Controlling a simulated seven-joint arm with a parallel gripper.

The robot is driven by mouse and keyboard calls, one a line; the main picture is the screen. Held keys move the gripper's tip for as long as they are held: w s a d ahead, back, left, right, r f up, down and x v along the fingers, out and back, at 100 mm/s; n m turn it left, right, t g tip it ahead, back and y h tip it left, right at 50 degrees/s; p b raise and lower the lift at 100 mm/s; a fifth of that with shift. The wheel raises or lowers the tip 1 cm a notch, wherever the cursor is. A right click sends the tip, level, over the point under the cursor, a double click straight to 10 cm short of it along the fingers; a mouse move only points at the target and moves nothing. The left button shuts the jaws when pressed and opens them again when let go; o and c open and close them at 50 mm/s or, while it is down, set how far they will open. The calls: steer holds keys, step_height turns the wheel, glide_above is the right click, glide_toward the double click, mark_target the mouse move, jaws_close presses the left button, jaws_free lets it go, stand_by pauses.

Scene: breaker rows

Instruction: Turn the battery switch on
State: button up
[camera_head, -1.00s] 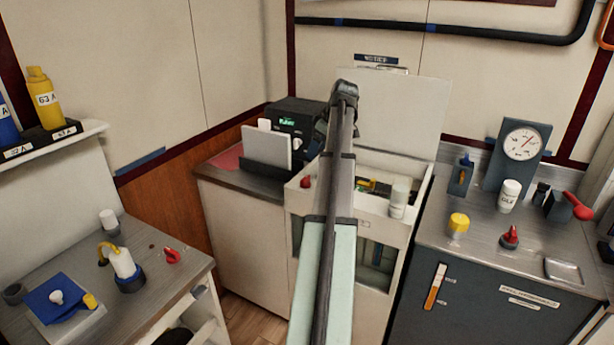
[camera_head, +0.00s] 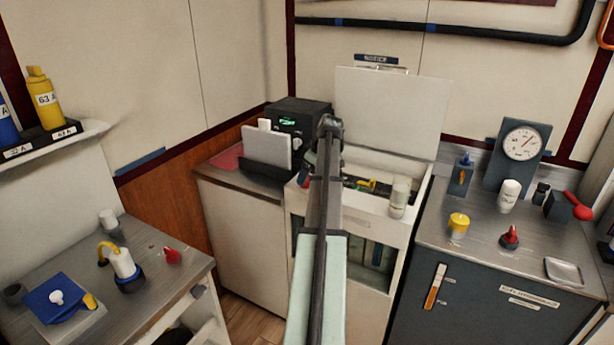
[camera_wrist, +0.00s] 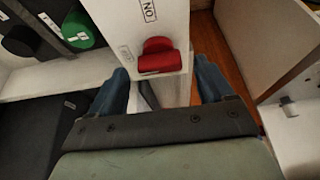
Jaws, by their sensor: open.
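In the wrist view a red rotary knob (camera_wrist: 159,57) sits on a narrow white panel (camera_wrist: 160,20). A label reading ON, turned in the picture, is beside it; another small label is too blurred to read. My gripper (camera_wrist: 163,85) is open, its two blue fingers spread on either side of the knob, apart from it. In the head view the knob (camera_head: 304,180) shows as a bit of red on the left top edge of the white open-lidded cabinet (camera_head: 378,205). My arm hides most of the knob and the fingertips there.
Other red knobs sit on the left table (camera_head: 172,256) and on the right counter (camera_head: 509,238). A black device (camera_head: 298,118) and a paper stand (camera_head: 266,152) are close behind and left of my gripper. The raised lid (camera_head: 390,110) stands behind the cabinet.

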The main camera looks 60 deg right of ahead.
steer(key=shift+w+f, duration=0.25)
steer(key=shift+f, duration=0.35)
steer(key=c, duration=1)
